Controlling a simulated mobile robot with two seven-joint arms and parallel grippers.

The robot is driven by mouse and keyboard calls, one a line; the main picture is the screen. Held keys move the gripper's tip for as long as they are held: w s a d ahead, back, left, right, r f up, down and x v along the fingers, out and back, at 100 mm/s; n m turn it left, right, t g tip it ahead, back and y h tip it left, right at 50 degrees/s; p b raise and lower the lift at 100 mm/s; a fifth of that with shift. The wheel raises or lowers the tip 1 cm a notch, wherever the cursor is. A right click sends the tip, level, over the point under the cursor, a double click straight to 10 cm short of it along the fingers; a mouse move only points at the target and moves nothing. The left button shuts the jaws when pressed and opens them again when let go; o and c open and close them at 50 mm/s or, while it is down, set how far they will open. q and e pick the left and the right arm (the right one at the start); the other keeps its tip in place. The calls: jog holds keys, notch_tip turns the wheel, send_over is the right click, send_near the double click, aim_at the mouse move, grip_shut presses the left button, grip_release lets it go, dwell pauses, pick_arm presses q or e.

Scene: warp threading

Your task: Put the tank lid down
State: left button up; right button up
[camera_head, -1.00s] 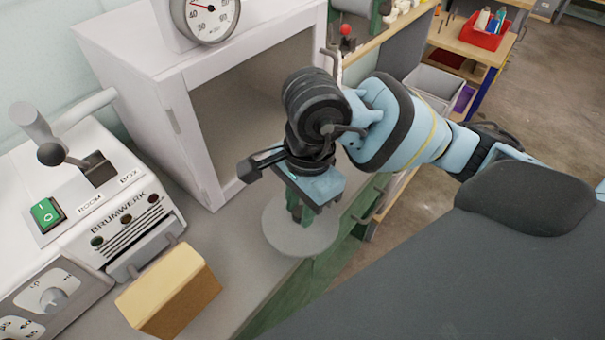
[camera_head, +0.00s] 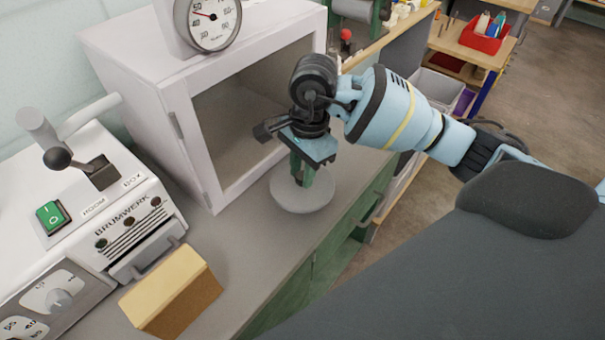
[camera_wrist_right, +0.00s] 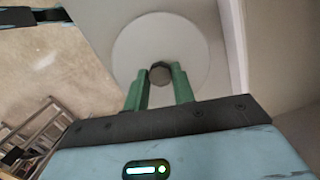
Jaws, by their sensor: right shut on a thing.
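The tank lid (camera_head: 302,197) is a round light-grey disc in the head view, low over or on the grey worktop in front of the white cabinet. I cannot tell whether it touches the worktop. My right gripper (camera_head: 301,178) is above it, its green fingers pointing down at the lid's middle. In the right wrist view the lid (camera_wrist_right: 190,38) lies beyond the fingertips, and the right gripper (camera_wrist_right: 160,74) is shut on its dark knob (camera_wrist_right: 160,73). My left gripper is not in view.
The open white cabinet (camera_head: 190,125) with a dial gauge (camera_head: 212,20) stands behind the lid. The BRUMWERK machine (camera_head: 95,215) and a tan block (camera_head: 170,290) are at the left. The worktop (camera_head: 262,235) is clear between block and lid; its front edge is close to the lid.

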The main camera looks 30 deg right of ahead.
jog(key=shift+f, duration=0.9)
jog(key=shift+f, duration=0.2)
jog(key=o, duration=1)
jog(key=shift+r, duration=0.15)
jog(key=shift+r, duration=0.25)
notch_tip(320, 180, up, 12)
jog(key=d, duration=0.1)
jog(key=shift+d+f, duration=0.2)
